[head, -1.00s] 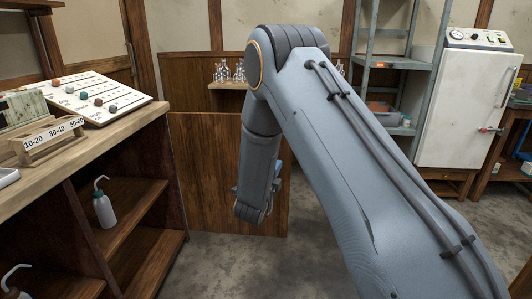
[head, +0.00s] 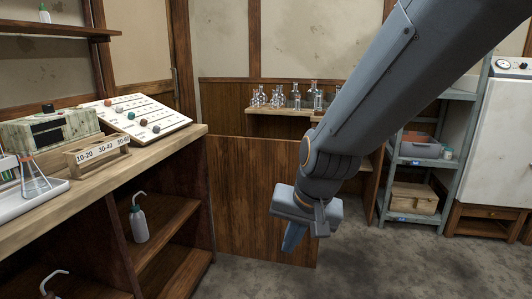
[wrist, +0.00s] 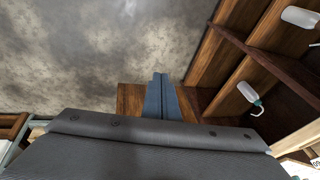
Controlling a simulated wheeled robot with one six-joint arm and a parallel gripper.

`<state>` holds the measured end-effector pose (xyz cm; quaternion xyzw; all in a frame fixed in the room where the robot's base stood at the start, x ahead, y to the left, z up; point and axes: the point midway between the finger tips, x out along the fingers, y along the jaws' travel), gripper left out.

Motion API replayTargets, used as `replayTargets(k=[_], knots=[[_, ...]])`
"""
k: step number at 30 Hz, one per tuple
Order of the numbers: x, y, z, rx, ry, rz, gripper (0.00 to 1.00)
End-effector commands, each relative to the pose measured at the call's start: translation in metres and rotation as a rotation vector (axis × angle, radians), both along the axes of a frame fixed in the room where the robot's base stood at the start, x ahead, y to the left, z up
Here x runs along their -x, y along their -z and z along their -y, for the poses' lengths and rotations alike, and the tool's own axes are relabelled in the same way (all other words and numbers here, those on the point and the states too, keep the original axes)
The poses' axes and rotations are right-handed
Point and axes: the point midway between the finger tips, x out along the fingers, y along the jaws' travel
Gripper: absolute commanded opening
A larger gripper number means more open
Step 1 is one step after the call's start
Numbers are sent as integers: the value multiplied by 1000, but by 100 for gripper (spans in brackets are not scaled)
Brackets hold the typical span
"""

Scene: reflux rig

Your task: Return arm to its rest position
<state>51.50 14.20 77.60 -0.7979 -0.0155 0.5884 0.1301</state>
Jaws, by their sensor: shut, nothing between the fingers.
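My gripper (head: 293,240) hangs at the end of my arm in the head view, in front of the low wooden panel. It points down and holds nothing. In the wrist view its blue-grey fingers (wrist: 159,96) are together with no object between them, above the grey floor. My forearm crosses the head view from the upper right and hides part of the back wall and shelf.
At left, a wooden bench (head: 150,150) carries a sloped panel of coloured knobs (head: 140,118), a labelled rack (head: 96,155) and a flask (head: 35,180). A wash bottle (head: 138,222) stands below. Glassware lines a back shelf (head: 280,111). Metal shelving (head: 456,150) stands right. The floor (head: 400,265) is clear.

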Motion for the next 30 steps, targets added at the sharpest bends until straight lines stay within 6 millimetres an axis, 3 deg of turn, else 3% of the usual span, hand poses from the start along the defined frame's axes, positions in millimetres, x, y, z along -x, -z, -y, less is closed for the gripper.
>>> replayTargets(k=[1, 6, 15, 30], knots=[[18, -3, 5, 23, -50, -27, 0], [72, -7, 21, 95, -204, -121, 0], [146, -15, 51, 186, -407, -258, 0], [142, -50, 78, 195, -321, -276, 0]])
